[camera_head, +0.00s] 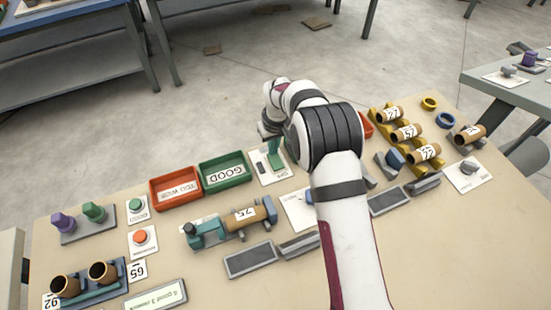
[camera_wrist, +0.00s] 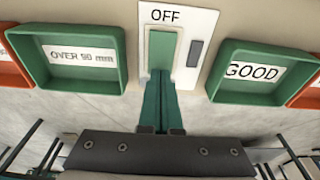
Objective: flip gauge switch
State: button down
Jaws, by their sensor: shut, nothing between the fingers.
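The switch is a green block (camera_wrist: 162,48) on a white plate (camera_wrist: 205,22) marked OFF, in the wrist view. A small dark grey piece (camera_wrist: 195,53) sits beside it on the plate. My gripper (camera_wrist: 159,78) is shut and empty. Its dark teal fingertips lie together at the near edge of the green block; I cannot tell whether they touch it. In the head view the white plate (camera_head: 262,180) is right of the green GOOD tray, below my gripper (camera_head: 274,150). There the fingers and the green block blend together, and my arm hides what lies to the right.
The GOOD tray (camera_head: 248,163) stands close beside the plate, with a red tray (camera_head: 152,195) further left. In the wrist view another green tray (camera_wrist: 115,72), marked OVER 50 mm, flanks the plate. A teal fixture (camera_head: 208,236) holds a tube (camera_head: 262,213) marked 75.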

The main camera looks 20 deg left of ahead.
jog(key=shift+f, duration=0.55)
jog(key=shift+r, duration=3.5)
jog(key=s+d+r+m, duration=0.4)
jog(key=s+d+r, duration=0.25)
jog(key=d, duration=0.25)
jog(key=s+d+r+m, duration=0.3)
jog(key=s+d+r, duration=0.3)
jog(key=d, duration=0.4)
jog(key=s+d+m, duration=0.3)
jog(key=s+d, duration=0.1)
jog(key=s, duration=0.5)
jog(key=s+d+m+g, duration=0.1)
jog(key=s+d+m, duration=0.3)
jog(key=s, duration=0.6)
jog(key=shift+r+m+y, duration=0.2)
jog(key=shift+m+y, duration=0.1)
